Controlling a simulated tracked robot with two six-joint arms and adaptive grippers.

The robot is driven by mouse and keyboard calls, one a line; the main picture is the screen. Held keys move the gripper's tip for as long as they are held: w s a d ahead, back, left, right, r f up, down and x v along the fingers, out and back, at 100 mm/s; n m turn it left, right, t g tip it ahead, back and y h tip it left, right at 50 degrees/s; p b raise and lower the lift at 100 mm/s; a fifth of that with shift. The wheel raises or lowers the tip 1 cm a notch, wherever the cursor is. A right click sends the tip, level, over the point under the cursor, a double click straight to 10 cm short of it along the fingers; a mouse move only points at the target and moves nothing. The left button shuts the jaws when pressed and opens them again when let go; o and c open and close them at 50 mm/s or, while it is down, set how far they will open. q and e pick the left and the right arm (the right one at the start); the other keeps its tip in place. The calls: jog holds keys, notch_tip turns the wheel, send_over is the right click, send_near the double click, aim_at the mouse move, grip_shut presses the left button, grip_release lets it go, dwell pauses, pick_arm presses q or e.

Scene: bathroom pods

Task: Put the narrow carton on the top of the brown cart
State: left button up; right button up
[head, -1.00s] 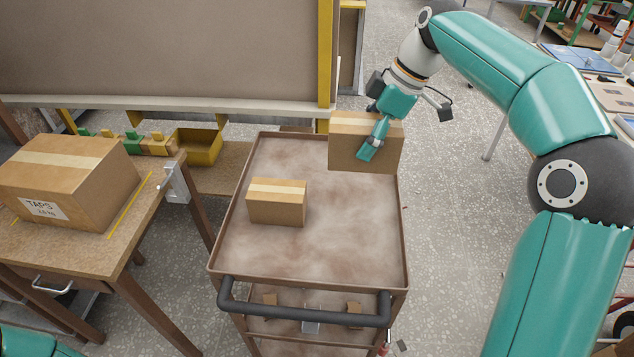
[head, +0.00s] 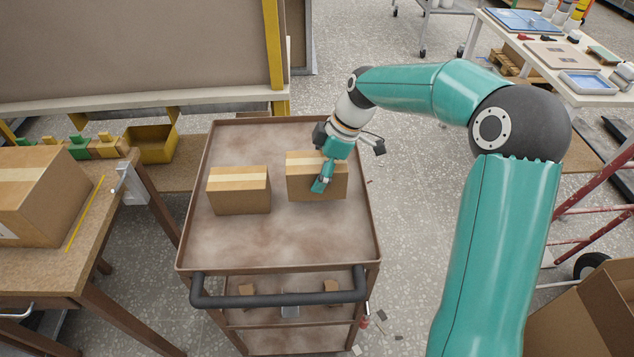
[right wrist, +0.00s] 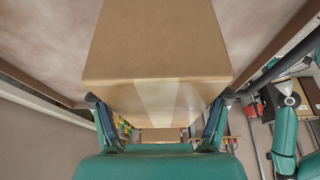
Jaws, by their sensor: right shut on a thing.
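The narrow carton (head: 301,188) is a brown box with a pale tape strip, over the right half of the brown cart's top (head: 275,240). My right gripper (head: 321,185) is shut on it from above, fingers on its sides. In the right wrist view the carton (right wrist: 155,45) fills the middle between both fingers (right wrist: 160,125). I cannot tell whether its underside touches the cart top. A second, similar carton (head: 239,195) sits on the cart to its left, with a small gap between them. My left gripper is not in view.
The cart has a raised rim and a dark handle (head: 290,300) at the front. A bench with a larger carton (head: 40,195) stands at the left. A yellow bin (head: 152,146) is behind it. The front of the cart top is clear.

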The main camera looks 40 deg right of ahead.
jog(key=shift+f, duration=2)
jog(key=o, duration=1.8)
jog(key=shift+c, duration=0.2)
jog(key=shift+r, duration=0.1)
jog(key=v, duration=1.1)
jog(key=shift+s+d+r, duration=0.15)
jog(key=shift+r, duration=0.2)
